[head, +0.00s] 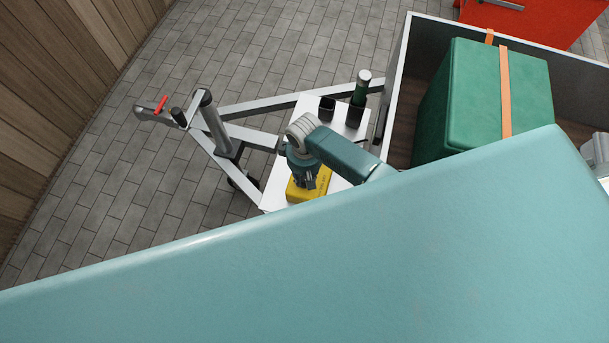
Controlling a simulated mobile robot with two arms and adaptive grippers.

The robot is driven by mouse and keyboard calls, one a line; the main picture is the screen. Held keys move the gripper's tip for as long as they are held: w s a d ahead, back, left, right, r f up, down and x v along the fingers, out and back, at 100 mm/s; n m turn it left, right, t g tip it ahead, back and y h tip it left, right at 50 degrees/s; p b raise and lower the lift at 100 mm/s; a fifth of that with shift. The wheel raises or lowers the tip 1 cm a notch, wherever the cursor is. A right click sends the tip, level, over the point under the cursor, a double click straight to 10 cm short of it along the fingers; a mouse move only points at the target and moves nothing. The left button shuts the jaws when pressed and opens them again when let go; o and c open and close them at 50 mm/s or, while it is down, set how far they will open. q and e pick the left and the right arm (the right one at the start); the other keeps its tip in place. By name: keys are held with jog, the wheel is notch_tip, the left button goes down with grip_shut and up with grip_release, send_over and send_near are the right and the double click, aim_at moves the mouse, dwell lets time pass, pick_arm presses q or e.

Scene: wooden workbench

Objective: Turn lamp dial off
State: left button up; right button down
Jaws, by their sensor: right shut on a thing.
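A yellow box-like body (297,193), which looks like the lamp, sits on a white panel (276,183) at the front of a trailer. My right gripper (311,182) points down onto the top of this yellow body. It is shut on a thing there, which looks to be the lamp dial. The fingertips and the dial are hidden behind the gripper body, so the dial's angle cannot be told. My left gripper is not in view.
Behind is a trailer bed (405,72) with a strapped green box (478,100). A jockey-wheel post (212,120) and red-handled hitch (150,112) lie left. Paving is clear.

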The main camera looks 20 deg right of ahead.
jog(key=shift+n, duration=0.3)
jog(key=n+p, duration=0.1)
jog(key=n, duration=0.1)
jog(key=shift+n, duration=0.4)
jog(key=n, duration=0.3)
jog(key=shift+n+p, duration=0.3)
jog(key=shift+p, duration=0.1)
jog(key=n, duration=0.8)
jog(key=shift+n, duration=0.3)
jog(key=c, duration=1.4)
grip_release()
jog(key=shift+c, duration=0.2)
